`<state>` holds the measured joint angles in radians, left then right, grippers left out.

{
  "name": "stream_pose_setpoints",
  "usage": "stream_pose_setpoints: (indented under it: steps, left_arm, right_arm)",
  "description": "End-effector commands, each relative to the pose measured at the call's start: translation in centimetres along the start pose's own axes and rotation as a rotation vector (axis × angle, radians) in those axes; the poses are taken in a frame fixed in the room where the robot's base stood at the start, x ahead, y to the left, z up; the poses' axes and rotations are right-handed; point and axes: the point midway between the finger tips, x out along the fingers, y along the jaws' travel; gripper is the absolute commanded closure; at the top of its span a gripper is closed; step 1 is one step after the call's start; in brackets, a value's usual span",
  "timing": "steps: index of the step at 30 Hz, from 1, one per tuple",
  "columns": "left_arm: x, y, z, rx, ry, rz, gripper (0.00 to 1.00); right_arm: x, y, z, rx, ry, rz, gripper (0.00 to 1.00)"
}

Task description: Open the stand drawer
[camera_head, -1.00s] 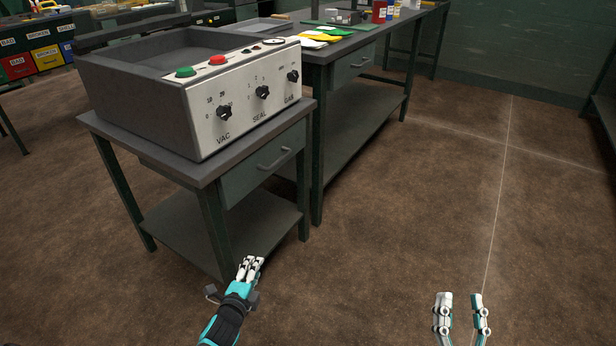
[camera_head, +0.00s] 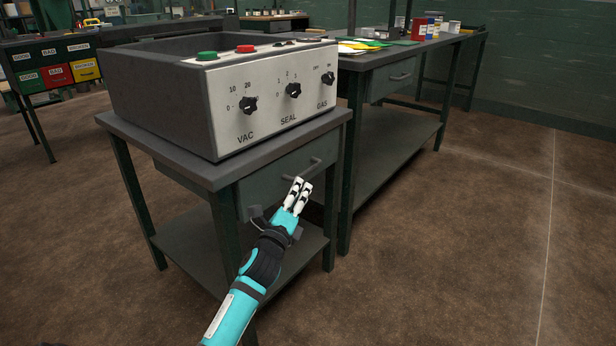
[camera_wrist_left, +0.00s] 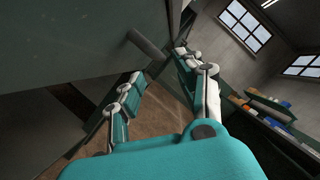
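The stand drawer (camera_head: 265,184) is a dark green front under the stand's grey top, and it is closed. Its grey bar handle (camera_head: 303,170) is on the front. My left gripper (camera_head: 299,187) is just in front of the handle, overlapping its lower part in the head view. In the left wrist view the fingers of my left gripper (camera_wrist_left: 158,66) are apart. The handle (camera_wrist_left: 148,45) shows close to the gap between the fingertips there, with the drawer front (camera_wrist_left: 70,40) beside it. I cannot tell whether they touch. My right gripper is out of view.
A grey sealing machine (camera_head: 270,105) with knobs stands on the stand. A green workbench (camera_head: 400,62) with its own drawer is to the right, carrying cans and coloured sheets. Coloured bins (camera_head: 55,70) are at the back left. The floor at the right is clear.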

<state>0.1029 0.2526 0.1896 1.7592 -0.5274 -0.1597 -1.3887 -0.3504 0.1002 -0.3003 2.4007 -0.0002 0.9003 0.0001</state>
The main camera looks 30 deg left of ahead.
Motion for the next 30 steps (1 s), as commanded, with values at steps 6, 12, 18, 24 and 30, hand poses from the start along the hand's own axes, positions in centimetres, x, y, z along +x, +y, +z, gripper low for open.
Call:
stream_pose_setpoints:
  steps: [6,12,18,24,30]
  left_arm:
    - [4.7,0.2,-0.1,-0.001,-0.002,-0.002,0.64]
    - [7.3,0.1,-0.1,-0.002,-0.001,0.000,0.64]
    - [8.3,0.1,-0.1,-0.002,0.000,0.001,0.64]
    - [8.3,0.0,0.0,-0.002,0.000,0.000,0.64]
    - [8.3,0.0,0.0,-0.002,0.000,0.000,0.86]
  right_arm:
    - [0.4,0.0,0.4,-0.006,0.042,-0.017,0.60]
    - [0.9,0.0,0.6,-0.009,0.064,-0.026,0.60]
    - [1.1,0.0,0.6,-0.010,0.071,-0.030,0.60]
    - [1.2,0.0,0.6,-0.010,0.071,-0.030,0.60]
    - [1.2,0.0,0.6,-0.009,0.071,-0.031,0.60]
